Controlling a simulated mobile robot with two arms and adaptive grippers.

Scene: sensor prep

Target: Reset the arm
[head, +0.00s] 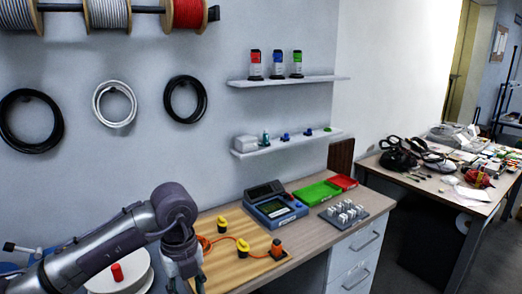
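My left arm comes in from the lower left, bends at a raised joint and points down. My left gripper (184,275) is at the bottom of the view, by the left part of the wooden board (222,263) on the desk. Its fingertips are small and partly cut off, so I cannot tell whether it is open or shut. I see nothing clearly held in it. My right gripper is not in view.
The board carries yellow-and-black parts (243,245) and an orange cable. Behind it stand a blue device (275,209), a green tray (317,193), a red tray (343,182) and a grey rack (343,214). A white spool (135,281) is left. Shelves hang above.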

